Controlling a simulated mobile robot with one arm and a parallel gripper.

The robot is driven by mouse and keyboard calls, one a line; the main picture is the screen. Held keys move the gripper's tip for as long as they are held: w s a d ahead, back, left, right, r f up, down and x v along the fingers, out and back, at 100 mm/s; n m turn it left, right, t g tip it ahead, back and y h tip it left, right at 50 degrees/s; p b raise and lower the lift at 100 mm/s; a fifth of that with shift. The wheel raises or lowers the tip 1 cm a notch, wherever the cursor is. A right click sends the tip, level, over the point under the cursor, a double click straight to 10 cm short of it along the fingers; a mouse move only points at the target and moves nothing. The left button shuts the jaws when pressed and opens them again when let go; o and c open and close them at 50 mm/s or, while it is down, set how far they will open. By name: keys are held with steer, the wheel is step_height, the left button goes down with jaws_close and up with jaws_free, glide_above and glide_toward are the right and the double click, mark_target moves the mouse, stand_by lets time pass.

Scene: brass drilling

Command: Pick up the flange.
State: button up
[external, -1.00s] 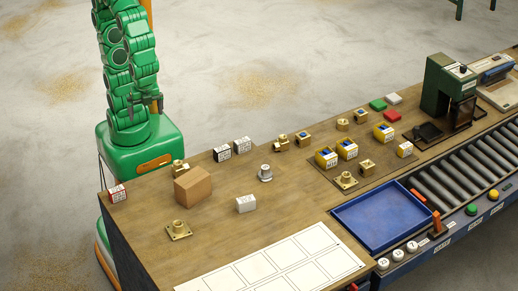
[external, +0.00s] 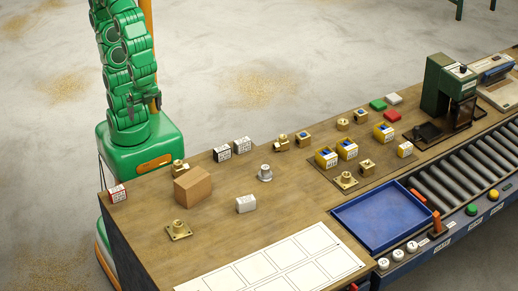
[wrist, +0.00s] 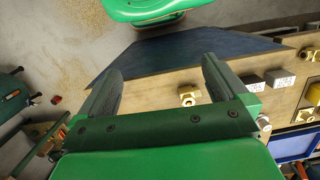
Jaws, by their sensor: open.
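A brass flange with a square base and a raised round hub (external: 179,231) stands on the near left of the wooden bench, in front of the cardboard box. A similar square-based brass flange (external: 345,181) stands farther right, on a darker board by the yellow bins. My gripper (external: 134,106) is above my green base, behind the bench's left end, well apart from both flanges. In the wrist view its two dark fingers (wrist: 162,66) are spread with nothing between them. A brass fitting (wrist: 189,96) shows beyond them on the bench; I cannot tell its exact type.
The cardboard box (external: 193,186) stands behind the near flange. A white block (external: 246,204), a grey round part (external: 265,173) and several small labelled boxes are around it. A blue tray (external: 378,221) lies at the right front, beside the roller conveyor (external: 466,180). Bare wood surrounds the near flange.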

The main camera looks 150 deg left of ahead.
steer(key=w+a+m+y, duration=0.4)
steer(key=w, duration=0.8)
steer(key=m+t+y, duration=0.3)
steer(key=m+y, duration=0.5)
steer(key=m, duration=0.4)
glide_above(174, 230)
steer(key=s+a, duration=0.4)
steer(key=s, duration=0.4)
step_height(174, 230, down, 8)
steer(key=w+d+f+m+t, duration=0.1)
steer(key=d+f, duration=0.1)
steer(key=d, duration=0.1)
steer(key=w+d+f+m+t, duration=0.1)
steer(key=w+d+f+m, duration=0.1)
steer(key=d+f, duration=0.1)
steer(key=w+d+f+m+t, duration=0.1)
steer(key=d+f+m, duration=0.1)
steer(key=d, duration=0.2)
steer(key=shift+w+f, duration=0.2)
steer(key=shift+f, duration=0.15)
steer(key=shift+w+f+m+t, duration=0.1)
steer(key=shift+m+t, duration=0.2)
steer(key=shift+x, duration=3.75)
steer(key=c, duration=1.4)
